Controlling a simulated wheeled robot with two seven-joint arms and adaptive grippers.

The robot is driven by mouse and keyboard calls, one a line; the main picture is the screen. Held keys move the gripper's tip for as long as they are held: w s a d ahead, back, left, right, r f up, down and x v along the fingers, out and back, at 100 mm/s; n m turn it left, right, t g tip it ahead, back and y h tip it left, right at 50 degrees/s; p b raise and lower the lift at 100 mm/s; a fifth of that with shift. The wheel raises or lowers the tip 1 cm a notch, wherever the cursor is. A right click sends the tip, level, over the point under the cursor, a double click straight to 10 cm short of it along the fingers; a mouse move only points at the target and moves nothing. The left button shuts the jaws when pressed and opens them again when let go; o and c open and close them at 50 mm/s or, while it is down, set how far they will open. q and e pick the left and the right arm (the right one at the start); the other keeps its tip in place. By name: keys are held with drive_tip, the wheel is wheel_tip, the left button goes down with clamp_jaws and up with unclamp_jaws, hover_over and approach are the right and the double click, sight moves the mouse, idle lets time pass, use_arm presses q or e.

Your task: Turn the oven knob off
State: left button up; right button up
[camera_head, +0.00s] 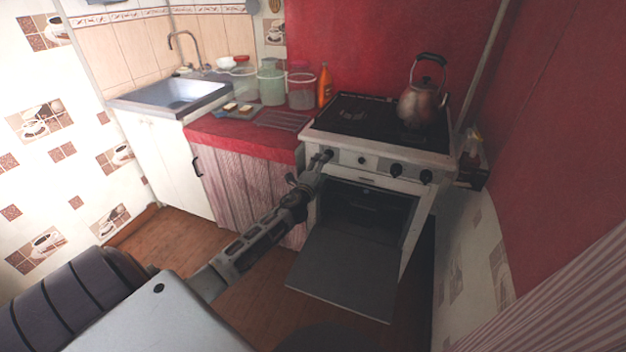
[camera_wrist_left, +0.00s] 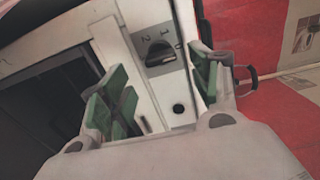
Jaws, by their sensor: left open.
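The white stove (camera_head: 387,158) has a row of knobs along its front panel. My left gripper (camera_head: 322,162) is at the left end of the panel. Its open green-padded fingers (camera_wrist_left: 160,68) appear on either side of the knob in the wrist view, with no clear contact. My right gripper is not in view.
The oven door (camera_head: 345,272) hangs open below the panel, under and right of my left arm. A kettle (camera_head: 422,100) stands on the stovetop. The red counter (camera_head: 230,130) holds jars and a bottle (camera_head: 324,86). A red wall borders the stove's right side.

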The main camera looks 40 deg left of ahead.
use_arm(q)
drive_tip(key=v, duration=0.7)
idle(0.4)
idle(0.6)
